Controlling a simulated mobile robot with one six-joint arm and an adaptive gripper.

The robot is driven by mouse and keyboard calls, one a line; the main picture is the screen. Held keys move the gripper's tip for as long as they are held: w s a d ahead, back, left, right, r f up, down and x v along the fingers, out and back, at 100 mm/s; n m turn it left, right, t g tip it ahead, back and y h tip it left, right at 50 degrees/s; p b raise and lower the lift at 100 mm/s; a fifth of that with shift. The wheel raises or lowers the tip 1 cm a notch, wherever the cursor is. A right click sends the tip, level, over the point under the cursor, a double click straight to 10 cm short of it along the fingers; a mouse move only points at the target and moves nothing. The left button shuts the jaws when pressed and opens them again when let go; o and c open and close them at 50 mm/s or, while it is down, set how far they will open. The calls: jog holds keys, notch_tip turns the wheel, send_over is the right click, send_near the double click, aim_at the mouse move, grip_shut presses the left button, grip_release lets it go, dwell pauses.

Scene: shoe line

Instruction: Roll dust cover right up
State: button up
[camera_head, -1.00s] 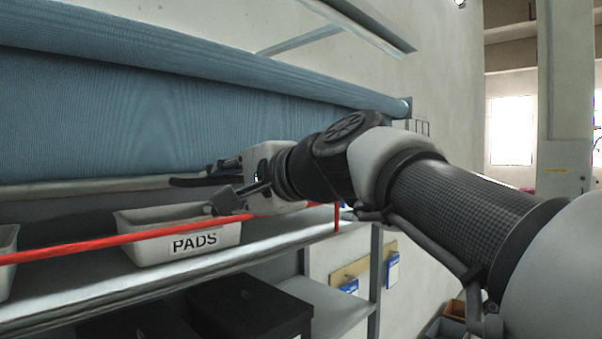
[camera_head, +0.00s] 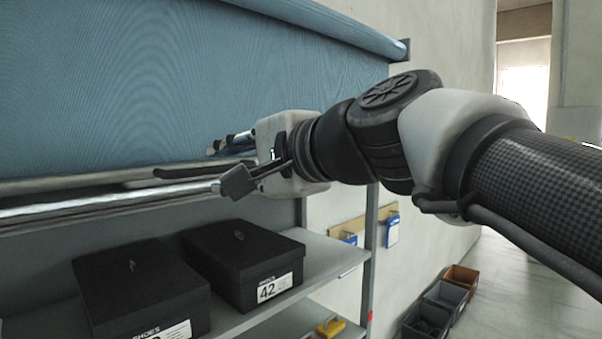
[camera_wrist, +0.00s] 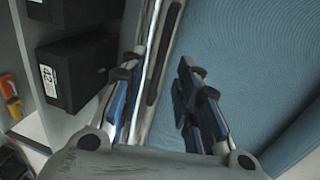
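The blue dust cover (camera_head: 150,90) hangs down from a roller (camera_head: 340,27) at the top of the rack. A pale bottom bar (camera_head: 60,186) runs along its lower edge, with a dark handle (camera_head: 185,173) on it. My gripper (camera_head: 225,165) is at the right part of this bar. In the wrist view, the two fingers of my gripper (camera_wrist: 160,95) stand apart, one on each side of the dark handle strip (camera_wrist: 154,85). A gap shows beside the handle, so the fingers do not look closed on it. The blue cloth (camera_wrist: 250,60) fills the right side there.
Black shoe boxes (camera_head: 225,255) stand on the shelf below the bar. A rack post (camera_head: 370,250) and hanging blue tags (camera_head: 392,229) are at the right. Bins (camera_head: 440,300) sit on the floor near the wall. Open floor (camera_head: 520,280) lies at right.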

jog(key=v, duration=0.9)
jog(key=shift+h, duration=0.5)
jog(key=shift+d+f+b, duration=0.15)
jog(key=shift+d+f, duration=0.05)
jog(key=shift+f, duration=0.6)
jog(key=shift+d+f+b, duration=0.2)
jog(key=shift+d+f, duration=0.05)
jog(key=shift+f, duration=0.55)
jog(key=shift+d+f+b, duration=0.15)
jog(key=shift+d+f, duration=0.05)
jog(key=shift+f, duration=0.6)
